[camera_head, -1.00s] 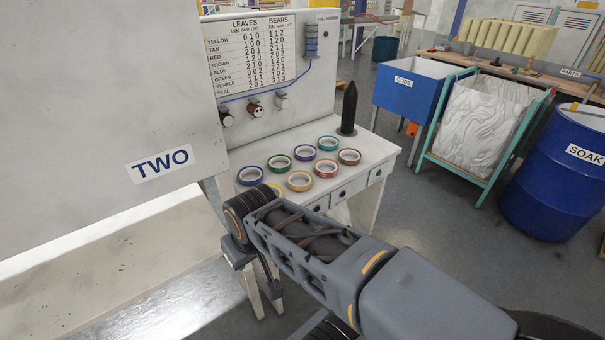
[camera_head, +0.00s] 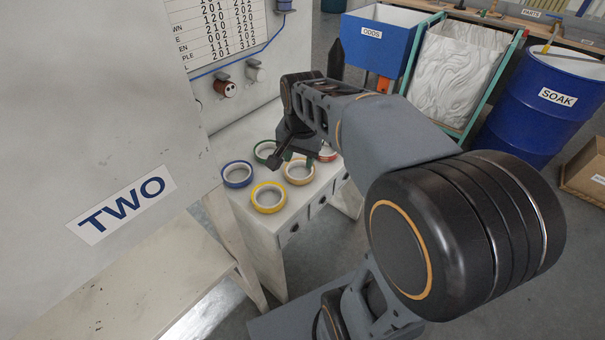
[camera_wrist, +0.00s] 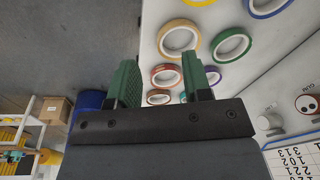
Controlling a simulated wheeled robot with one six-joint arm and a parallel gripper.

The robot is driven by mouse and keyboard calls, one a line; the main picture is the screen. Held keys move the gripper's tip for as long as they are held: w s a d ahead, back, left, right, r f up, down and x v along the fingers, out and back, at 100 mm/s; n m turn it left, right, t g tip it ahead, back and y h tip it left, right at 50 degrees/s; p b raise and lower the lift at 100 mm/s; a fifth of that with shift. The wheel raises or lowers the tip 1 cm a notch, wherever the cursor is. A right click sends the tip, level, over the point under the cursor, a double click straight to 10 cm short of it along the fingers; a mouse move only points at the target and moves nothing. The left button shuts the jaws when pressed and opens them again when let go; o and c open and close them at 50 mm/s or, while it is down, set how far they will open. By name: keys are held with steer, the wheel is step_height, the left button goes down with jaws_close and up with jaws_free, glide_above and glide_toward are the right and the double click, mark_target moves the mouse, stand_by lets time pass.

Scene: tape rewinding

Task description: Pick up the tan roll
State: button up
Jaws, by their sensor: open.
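The tan roll (camera_head: 300,181) lies flat on the white bench, between the yellow roll (camera_head: 268,208) and the red roll (camera_head: 328,157). My arm and fingers cover part of the view near its far edge. In the wrist view the tan roll (camera_wrist: 162,38) is whole and lies beyond the fingertips, above the red roll. My gripper (camera_head: 281,158) is above the bench near the tan and green rolls. In the wrist view my gripper (camera_wrist: 158,66) is open, its green fingers spread and nothing held between them.
The blue roll (camera_head: 237,184) and green roll (camera_head: 258,155) lie close by; in the wrist view a purple roll (camera_wrist: 214,84) and a brown roll (camera_wrist: 158,103) show near the fingers. The panel marked TWO (camera_head: 90,120) stands at left. Spindles (camera_head: 226,88) stick out from the board behind.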

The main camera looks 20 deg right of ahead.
steer(key=w+d+f+m+g+b, duration=0.2)
steer(key=w+d+f+m, duration=0.1)
steer(key=w+d+m, duration=0.3)
steer(key=m, duration=0.1)
glide_above(308, 178)
step_height(308, 178, down, 8)
steer(key=shift+w+r, duration=0.1)
steer(key=shift+r, duration=0.15)
steer(key=shift+f, duration=3)
jaws_close()
